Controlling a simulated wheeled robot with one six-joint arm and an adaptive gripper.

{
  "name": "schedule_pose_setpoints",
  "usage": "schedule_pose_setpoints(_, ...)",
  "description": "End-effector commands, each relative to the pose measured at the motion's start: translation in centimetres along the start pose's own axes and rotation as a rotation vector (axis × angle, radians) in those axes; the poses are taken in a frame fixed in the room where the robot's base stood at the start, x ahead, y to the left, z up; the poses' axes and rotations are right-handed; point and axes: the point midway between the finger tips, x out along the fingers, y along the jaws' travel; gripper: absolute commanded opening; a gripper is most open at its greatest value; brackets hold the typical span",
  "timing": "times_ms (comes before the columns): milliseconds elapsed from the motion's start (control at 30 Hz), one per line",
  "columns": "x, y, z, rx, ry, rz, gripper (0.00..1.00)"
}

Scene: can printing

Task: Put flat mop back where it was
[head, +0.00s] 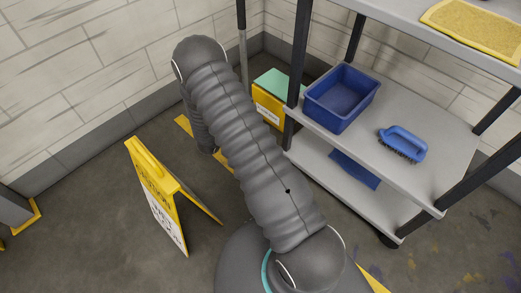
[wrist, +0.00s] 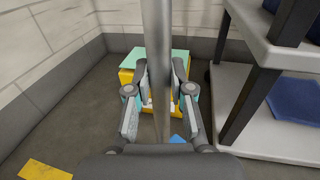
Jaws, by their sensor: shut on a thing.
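The flat mop's grey metal handle (wrist: 157,40) runs upright through the middle of the wrist view. My gripper (wrist: 162,98) has a finger on each side of the handle and is shut on it. A small blue piece (wrist: 177,139) shows at the foot of the handle, perhaps the mop head; most of it is hidden by my gripper. In the head view the handle (head: 243,50) stands upright near the room corner, with a black upper part. My gripper is hidden behind my arm there.
A yellow box with a green top (head: 268,100) stands in the corner. A grey shelf unit (head: 400,180) on the right holds a blue bin (head: 340,98) and a blue brush (head: 403,142). A yellow caution sign (head: 157,195) stands on the left floor.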

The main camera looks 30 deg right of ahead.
Motion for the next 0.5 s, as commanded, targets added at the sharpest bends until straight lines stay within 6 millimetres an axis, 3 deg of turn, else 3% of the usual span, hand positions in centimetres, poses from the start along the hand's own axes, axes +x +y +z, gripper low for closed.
schedule_pose_setpoints(33,1.6,-0.4,0.0,0.005,-0.004,-0.05,0.0)
schedule_pose_setpoints(200,4.7,-1.4,-0.5,0.003,-0.004,-0.166,0.0)
schedule_pose_setpoints(367,6.3,-2.0,-0.8,0.001,-0.003,-0.222,0.0)
schedule_pose_setpoints(500,6.7,-2.3,-2.2,-0.002,-0.002,-0.238,0.0)
